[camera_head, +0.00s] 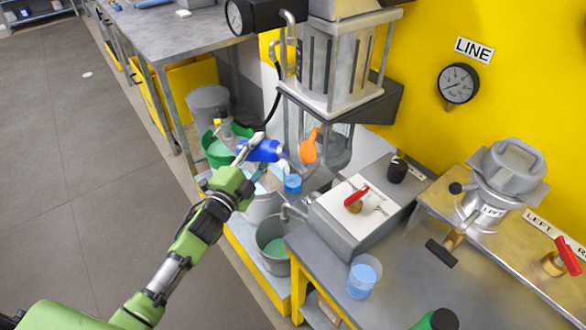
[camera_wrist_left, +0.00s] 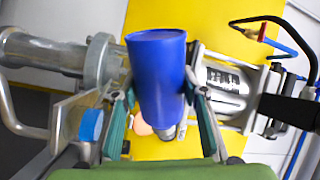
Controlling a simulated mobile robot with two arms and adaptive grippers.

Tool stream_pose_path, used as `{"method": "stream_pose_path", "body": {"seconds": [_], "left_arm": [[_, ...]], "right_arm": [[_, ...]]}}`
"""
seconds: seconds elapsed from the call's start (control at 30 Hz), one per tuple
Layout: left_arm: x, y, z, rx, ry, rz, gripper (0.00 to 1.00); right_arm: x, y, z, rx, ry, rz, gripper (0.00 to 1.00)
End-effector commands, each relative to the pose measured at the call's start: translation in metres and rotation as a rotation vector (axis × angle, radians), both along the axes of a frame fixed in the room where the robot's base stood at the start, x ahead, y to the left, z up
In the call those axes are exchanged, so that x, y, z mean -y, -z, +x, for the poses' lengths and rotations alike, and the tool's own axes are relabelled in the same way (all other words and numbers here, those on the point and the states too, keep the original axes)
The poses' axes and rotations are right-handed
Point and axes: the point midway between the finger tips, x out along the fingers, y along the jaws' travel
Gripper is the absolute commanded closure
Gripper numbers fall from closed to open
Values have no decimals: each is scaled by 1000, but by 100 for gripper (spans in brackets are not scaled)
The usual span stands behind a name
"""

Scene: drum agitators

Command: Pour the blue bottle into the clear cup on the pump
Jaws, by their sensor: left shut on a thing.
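My left gripper (camera_head: 262,146) is shut on the blue bottle (camera_head: 266,151), which lies close to horizontal in the head view, its narrow end to the right. The left wrist view shows the bottle (camera_wrist_left: 157,75) between the two fingers of my left gripper (camera_wrist_left: 162,110), with its pale neck at the lower end. A clear vessel (camera_head: 342,146) hangs under the pump-like machine (camera_head: 336,62), right of the bottle and apart from it. I cannot tell which is the task's cup. My right gripper is not in view.
An orange piece (camera_head: 309,147) sits just right of the bottle. A blue cap-like part (camera_head: 292,183) is below it. Several buckets, including a green one (camera_head: 218,153), stand behind and below the arm. A grey box with a red lever (camera_head: 356,195) stands on the bench.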

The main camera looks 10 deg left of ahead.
Motion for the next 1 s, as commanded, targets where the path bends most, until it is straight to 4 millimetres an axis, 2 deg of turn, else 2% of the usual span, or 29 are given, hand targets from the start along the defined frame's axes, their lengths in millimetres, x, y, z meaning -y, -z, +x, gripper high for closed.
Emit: {"method": "stream_pose_path", "body": {"seconds": [1.0], "left_arm": [[1, -6, 0, 14, 0, 54, 89]], "right_arm": [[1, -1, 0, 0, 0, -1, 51]]}}
